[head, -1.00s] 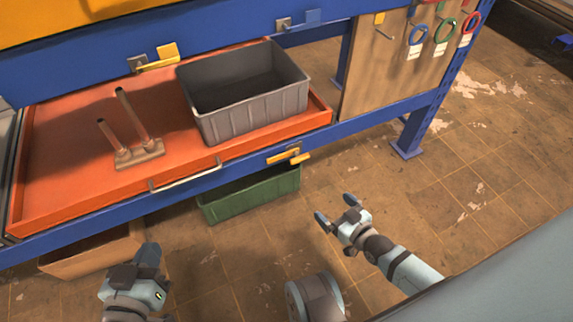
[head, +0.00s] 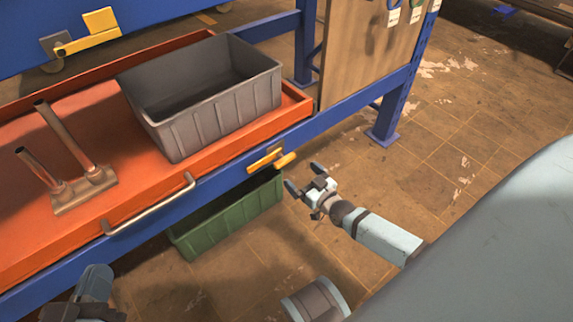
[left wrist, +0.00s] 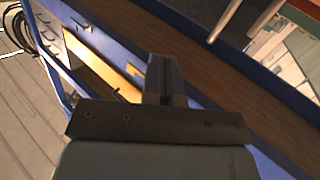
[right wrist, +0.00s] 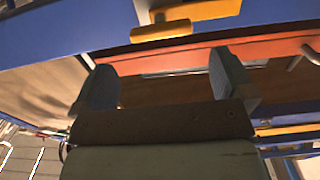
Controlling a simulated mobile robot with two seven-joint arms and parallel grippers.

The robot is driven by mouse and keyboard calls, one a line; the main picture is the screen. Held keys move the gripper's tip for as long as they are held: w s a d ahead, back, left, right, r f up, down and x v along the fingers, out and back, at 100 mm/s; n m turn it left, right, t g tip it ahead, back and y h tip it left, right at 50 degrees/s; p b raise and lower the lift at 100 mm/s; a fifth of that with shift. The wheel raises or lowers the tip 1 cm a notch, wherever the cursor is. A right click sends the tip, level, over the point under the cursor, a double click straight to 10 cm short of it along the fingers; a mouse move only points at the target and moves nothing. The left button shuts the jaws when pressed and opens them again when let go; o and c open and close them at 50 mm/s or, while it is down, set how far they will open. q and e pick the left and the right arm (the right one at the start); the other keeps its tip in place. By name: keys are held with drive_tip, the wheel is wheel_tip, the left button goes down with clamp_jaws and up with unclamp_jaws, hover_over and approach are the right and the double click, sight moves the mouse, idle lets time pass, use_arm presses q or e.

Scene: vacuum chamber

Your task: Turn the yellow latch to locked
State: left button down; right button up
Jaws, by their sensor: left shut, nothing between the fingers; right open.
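A yellow latch (head: 270,158) is mounted on the front blue beam below the orange tray, with its handle lying roughly along the beam. My right gripper (head: 304,178) is open and empty, just right of the latch and apart from it. In the right wrist view, the latch (right wrist: 200,11) shows large at the top, beyond my spread fingers (right wrist: 165,85). My left gripper (head: 95,284) is shut and empty at the lower left, well away from the latch. The left wrist view shows its closed fingers (left wrist: 163,78).
Another yellow bar latch (head: 88,42) is on the rear blue beam. The orange tray (head: 95,108) holds a grey bin (head: 215,120) and a fixture with two posts (head: 82,190). A metal handle (head: 150,208) projects from its front. A green crate (head: 228,218) sits below. Floor to the right is clear.

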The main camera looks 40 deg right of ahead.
sight(287, 163)
drive_tip(key=w, duration=0.2)
drive_tip(key=w+b, duration=0.1)
drive_tip(key=w, duration=0.1)
drive_tip(key=w+b, duration=0.1)
drive_tip(key=w, duration=0.1)
drive_tip(key=shift+w+a+f, duration=0.1)
drive_tip(key=shift+a, duration=0.2)
use_arm(q)
drive_tip(key=shift+w+a+r+m+t+h, duration=0.15)
drive_tip(key=shift+w+a+m+t, duration=0.1)
drive_tip(key=shift+w+m, duration=0.2)
drive_tip(key=shift+w+a+r+m+t+h, duration=0.15)
drive_tip(key=shift+w+a+m+t, duration=0.15)
drive_tip(key=shift+m, duration=0.25)
use_arm(e)
drive_tip(key=shift+w, duration=0.6)
use_arm(q)
drive_tip(key=shift+f, duration=0.1)
